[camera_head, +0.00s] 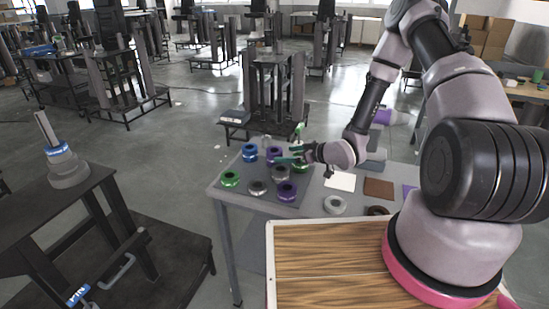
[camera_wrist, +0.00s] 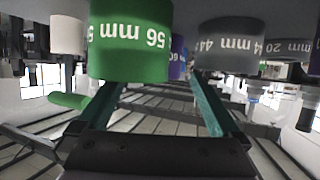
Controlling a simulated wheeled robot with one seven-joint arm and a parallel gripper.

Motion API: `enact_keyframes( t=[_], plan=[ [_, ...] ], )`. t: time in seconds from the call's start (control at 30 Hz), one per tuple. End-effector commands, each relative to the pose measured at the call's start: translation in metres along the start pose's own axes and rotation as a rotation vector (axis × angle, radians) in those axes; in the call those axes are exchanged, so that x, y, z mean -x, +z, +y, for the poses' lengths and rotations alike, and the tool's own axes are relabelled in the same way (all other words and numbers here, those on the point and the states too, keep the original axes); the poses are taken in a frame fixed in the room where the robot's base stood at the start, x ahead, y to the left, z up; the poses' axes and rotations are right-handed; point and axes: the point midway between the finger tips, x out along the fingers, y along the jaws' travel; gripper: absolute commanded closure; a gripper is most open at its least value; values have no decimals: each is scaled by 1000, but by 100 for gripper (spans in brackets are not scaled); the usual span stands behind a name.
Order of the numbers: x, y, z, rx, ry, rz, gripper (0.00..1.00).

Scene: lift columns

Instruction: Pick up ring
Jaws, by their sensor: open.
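Several coloured rings stand on a dark mat (camera_head: 243,192) on the grey table. In the head view they include a blue ring (camera_head: 250,153), green rings (camera_head: 230,179) (camera_head: 300,167), purple rings (camera_head: 287,192) (camera_head: 273,152) and grey rings (camera_head: 258,188) (camera_head: 280,174). My gripper (camera_head: 283,155) is open among the back rings, its teal fingers pointing left. In the upside-down wrist view my gripper (camera_wrist: 155,85) has nothing between its fingers. A green ring marked 56 mm (camera_wrist: 130,40) is close at the left finger, and a grey ring (camera_wrist: 228,45) at the right finger; contact is unclear.
A pale ring (camera_head: 335,205) and a dark brown ring (camera_head: 378,211) lie farther right, by white (camera_head: 341,181) and brown (camera_head: 379,188) squares. A separate dark table (camera_head: 40,215) at left bears a stepped grey column (camera_head: 67,170). Lift columns fill the background.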

Motion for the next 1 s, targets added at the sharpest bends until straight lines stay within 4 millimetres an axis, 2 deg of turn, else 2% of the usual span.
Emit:
enact_keyframes(
  t=[0.23, 0.5, 0.8, 0.87, 1.0],
  plan=[
    [-21, -1, -2, 0, -1, -2, 0],
    [-59, -4, -3, 1, 0, -2, 0],
    [-64, -4, -2, -1, 1, -3, 0],
    [-64, -4, -2, -1, 1, -3, 19],
    [-64, -4, -2, -1, 1, -2, 73]
  ],
)
